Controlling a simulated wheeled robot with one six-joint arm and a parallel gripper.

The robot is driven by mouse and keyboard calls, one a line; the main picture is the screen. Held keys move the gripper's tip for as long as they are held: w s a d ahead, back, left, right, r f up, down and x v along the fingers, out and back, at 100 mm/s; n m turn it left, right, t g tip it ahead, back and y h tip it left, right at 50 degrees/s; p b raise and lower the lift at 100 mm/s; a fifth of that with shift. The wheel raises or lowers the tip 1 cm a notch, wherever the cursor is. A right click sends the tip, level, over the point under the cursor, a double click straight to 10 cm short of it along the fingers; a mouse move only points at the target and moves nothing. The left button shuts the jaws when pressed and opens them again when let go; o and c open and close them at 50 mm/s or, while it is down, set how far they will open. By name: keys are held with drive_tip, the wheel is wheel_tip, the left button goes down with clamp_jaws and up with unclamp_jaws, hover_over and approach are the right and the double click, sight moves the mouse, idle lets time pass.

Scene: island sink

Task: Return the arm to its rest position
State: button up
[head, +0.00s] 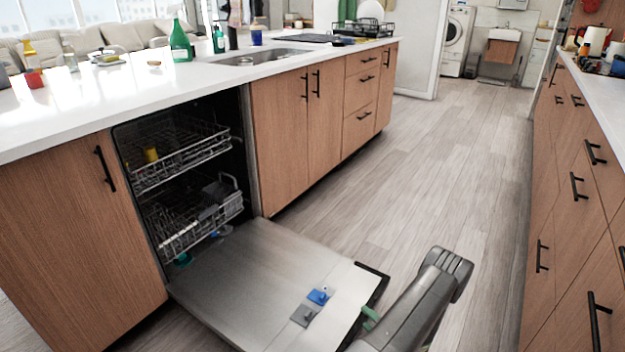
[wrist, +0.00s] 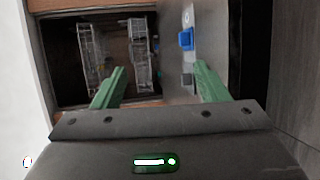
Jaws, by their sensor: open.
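My gripper shows in the wrist view (wrist: 158,86) with its two green fingers spread apart and nothing between them. In the head view my grey arm reaches up from the bottom edge, just right of the open dishwasher door (head: 245,275). One green finger (head: 370,315) shows beside the arm, near the door's outer edge; the rest of the gripper is hidden behind the arm. In the wrist view the fingers point toward the dishwasher's inside, with the door (wrist: 205,50) on the right.
The dishwasher's upper rack (head: 180,155) and lower rack (head: 195,215) sit inside; a yellow cup (head: 151,154) is in the upper one. The door lies lowered across the aisle. Drawers (head: 575,190) line the right side. The floor (head: 430,150) beyond the door is clear.

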drive_tip(key=b, duration=0.2)
hover_over(352, 322)
drive_tip(key=shift+w+a+f, duration=0.1)
drive_tip(key=shift+a+f, duration=0.1)
drive_tip(key=shift+f, duration=0.25)
drive_tip(key=shift+w+a+f, duration=0.1)
drive_tip(key=shift+a+f, duration=0.1)
drive_tip(key=shift+f, duration=0.2)
drive_tip(key=f+b, duration=0.1)
drive_tip(key=f, duration=0.1)
drive_tip(key=f+b, duration=0.1)
drive_tip(key=f, duration=0.1)
drive_tip(key=shift+s+d+b, duration=0.25)
drive_tip(key=shift+d+b, duration=0.05)
drive_tip(key=shift+b, duration=0.05)
drive_tip(key=shift+d+f+b, duration=0.1)
drive_tip(key=shift+f+b, duration=0.2)
drive_tip(key=shift+f, duration=0.1)
drive_tip(key=shift+r, duration=0.1)
